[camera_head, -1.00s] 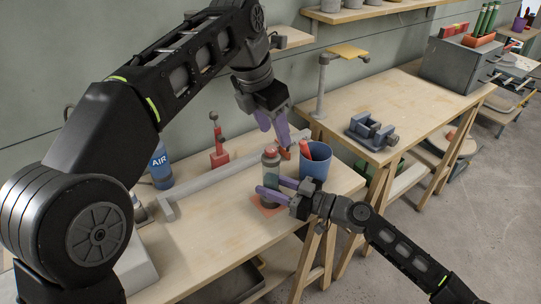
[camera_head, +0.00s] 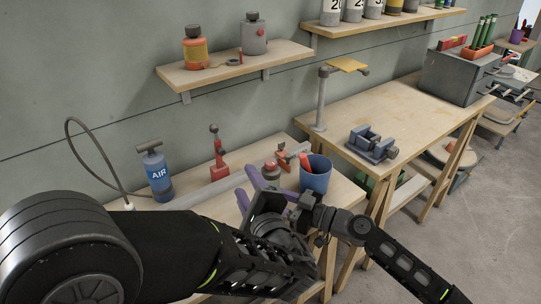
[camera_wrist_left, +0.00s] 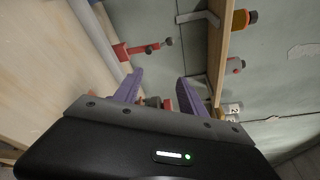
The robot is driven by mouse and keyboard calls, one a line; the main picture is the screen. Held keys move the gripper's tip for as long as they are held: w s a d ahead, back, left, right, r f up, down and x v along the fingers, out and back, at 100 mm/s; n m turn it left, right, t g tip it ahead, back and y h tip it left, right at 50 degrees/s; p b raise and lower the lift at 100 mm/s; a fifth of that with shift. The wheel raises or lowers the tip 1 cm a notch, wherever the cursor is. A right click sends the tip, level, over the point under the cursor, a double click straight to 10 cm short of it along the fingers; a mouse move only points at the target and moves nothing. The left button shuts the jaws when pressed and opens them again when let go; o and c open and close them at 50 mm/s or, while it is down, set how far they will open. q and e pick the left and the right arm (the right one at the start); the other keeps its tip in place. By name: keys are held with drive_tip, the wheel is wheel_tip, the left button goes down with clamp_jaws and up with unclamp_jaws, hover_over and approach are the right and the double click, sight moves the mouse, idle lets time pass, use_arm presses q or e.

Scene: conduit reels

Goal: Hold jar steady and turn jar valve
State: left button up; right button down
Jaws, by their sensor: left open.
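A red clamp-like tool (camera_head: 217,155) and a blue AIR pump (camera_head: 157,175) stand behind a grey rail (camera_head: 215,190). A wall shelf (camera_head: 235,68) hangs above. A vise (camera_head: 371,145) sits on the farther bench.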

sight(271, 160)
use_arm(q)
drive_tip(key=shift+s+d+f+m+t+h, duration=0.25)
drive_tip(key=shift+d+m+h, duration=0.65)
drive_tip(key=shift+m, duration=1.85)
drive_tip(key=shift+s+d+r+m+t+h, duration=0.15)
drive_tip(key=shift+d+m+t+h, duration=0.5)
drive_tip(key=shift+m, duration=2.05)
drive_tip(key=shift+s+d+f+m+t+h, duration=0.1)
drive_tip(key=shift+d+m+h, duration=1.05)
drive_tip(key=shift+m, duration=1.6)
drive_tip(key=shift+d, duration=0.1)
drive_tip(key=w, duration=1.2)
drive_tip(key=shift+a, duration=0.25)
drive_tip(key=shift+c, duration=0.6)
drive_tip(key=shift+r, duration=0.1)
clamp_jaws()
